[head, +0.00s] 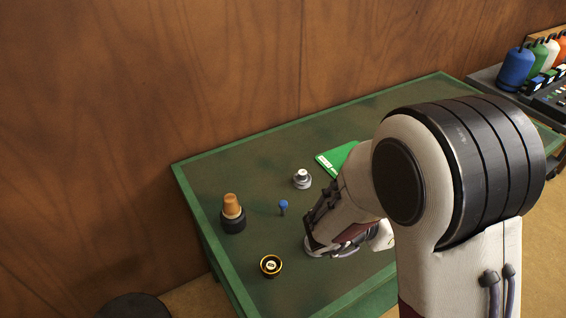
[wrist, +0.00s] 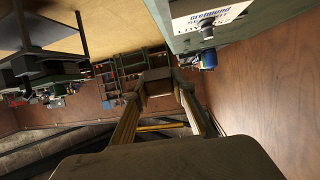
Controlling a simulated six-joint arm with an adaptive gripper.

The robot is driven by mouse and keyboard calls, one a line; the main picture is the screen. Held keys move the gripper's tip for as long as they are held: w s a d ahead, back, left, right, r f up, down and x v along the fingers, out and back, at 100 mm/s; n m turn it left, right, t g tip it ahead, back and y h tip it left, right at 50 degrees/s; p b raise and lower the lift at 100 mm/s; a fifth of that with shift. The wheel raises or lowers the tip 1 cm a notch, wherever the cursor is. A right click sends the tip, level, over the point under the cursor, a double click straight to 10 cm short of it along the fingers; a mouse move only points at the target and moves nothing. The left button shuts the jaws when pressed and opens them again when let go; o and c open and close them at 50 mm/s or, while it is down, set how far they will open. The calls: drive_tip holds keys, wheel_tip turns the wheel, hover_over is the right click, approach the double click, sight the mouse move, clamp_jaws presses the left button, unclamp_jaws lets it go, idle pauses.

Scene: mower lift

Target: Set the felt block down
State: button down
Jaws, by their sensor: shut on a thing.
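In the wrist view my gripper (wrist: 157,92) has its two long fingers closing on a small brown block, the felt block (wrist: 157,79), held between the fingertips. The block is clear of any surface that I can make out there. In the head view my wrist and part of my gripper show low over the middle of the green table (head: 210,181), but my arm hides much of that area and I cannot make out the block.
On the table stand an orange-brown plug on a black base (head: 232,212), a blue-topped pin (head: 283,207), a grey metal part (head: 302,179), a black-and-gold ring (head: 271,266) and a green box (head: 337,158). Coloured bottles (head: 516,68) stand at the far right.

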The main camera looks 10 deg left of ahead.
drive_tip(key=w+a+f+n+t+y, duration=0.3)
drive_tip(key=w+a+n+y, duration=0.2)
drive_tip(key=w+a, duration=1.45)
drive_tip(key=n+t+y, duration=0.2)
drive_tip(key=n+y, duration=0.3)
drive_tip(key=y, duration=0.1)
hover_over(283, 163)
drive_tip(key=shift+f, duration=1)
drive_tip(key=shift+s+f, duration=0.1)
drive_tip(key=shift+f, duration=3.05)
drive_tip(key=shift+f, duration=0.1)
drive_tip(key=shift+f, duration=1.75)
drive_tip(key=shift+f, duration=0.25)
drive_tip(key=shift+f, duration=0.3)
